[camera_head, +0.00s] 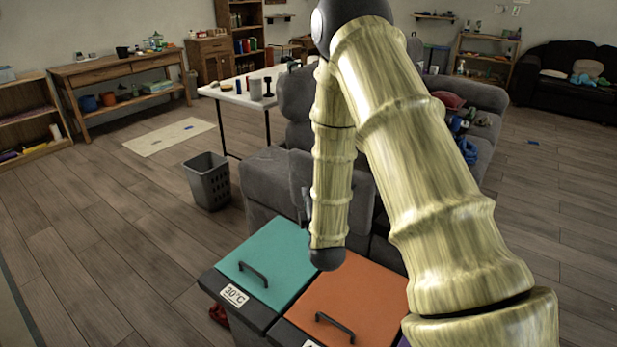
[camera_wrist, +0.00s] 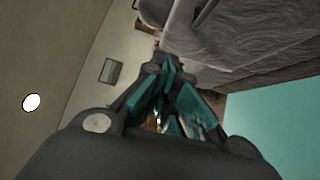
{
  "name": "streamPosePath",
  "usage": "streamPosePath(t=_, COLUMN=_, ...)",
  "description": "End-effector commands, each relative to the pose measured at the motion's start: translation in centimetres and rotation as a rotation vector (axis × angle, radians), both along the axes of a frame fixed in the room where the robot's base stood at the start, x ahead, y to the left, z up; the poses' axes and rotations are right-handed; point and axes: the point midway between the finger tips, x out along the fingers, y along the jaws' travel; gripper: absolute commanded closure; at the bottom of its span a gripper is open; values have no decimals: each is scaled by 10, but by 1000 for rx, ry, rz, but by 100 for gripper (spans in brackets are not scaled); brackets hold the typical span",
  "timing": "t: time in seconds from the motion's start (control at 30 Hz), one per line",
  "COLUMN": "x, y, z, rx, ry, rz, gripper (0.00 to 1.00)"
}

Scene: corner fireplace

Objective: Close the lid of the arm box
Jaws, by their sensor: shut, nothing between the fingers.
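A grey fabric sofa (camera_head: 268,178) stands behind my arm in the head view, and its near arm is the likely arm box. A grey upright panel (camera_head: 299,172) at that arm may be its lid, but my arm covers much of it and I cannot tell how far it is open. In the wrist view, grey fabric (camera_wrist: 235,45) fills the upper right, beyond the fingers. My gripper (camera_wrist: 164,65) is shut and empty, with teal showing on its fingers. In the head view it is mostly hidden behind my forearm, and contact with the sofa cannot be told.
A bin with a teal lid (camera_head: 268,262) and one with an orange lid (camera_head: 352,300) stand in front of the sofa; the teal lid also shows in the wrist view (camera_wrist: 275,125). A grey basket (camera_head: 208,182) and a white table (camera_head: 238,93) are to the left. Floor at far left is clear.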

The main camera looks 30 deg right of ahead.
Motion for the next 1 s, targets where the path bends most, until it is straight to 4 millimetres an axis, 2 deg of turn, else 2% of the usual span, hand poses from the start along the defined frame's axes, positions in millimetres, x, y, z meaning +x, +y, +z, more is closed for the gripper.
streamPosePath(t=0.07, x=0, y=0, z=-10, rx=0, ry=0, rz=0, gripper=100)
streamPosePath(t=0.27, x=7, y=-2, z=-10, rx=0, ry=-2, rz=1, gripper=100)
streamPosePath(t=0.87, x=94, y=-36, z=-6, rx=2, ry=-3, rz=2, gripper=100)
streamPosePath(t=1.0, x=100, y=-51, z=-6, rx=1, ry=-2, rz=2, gripper=100)
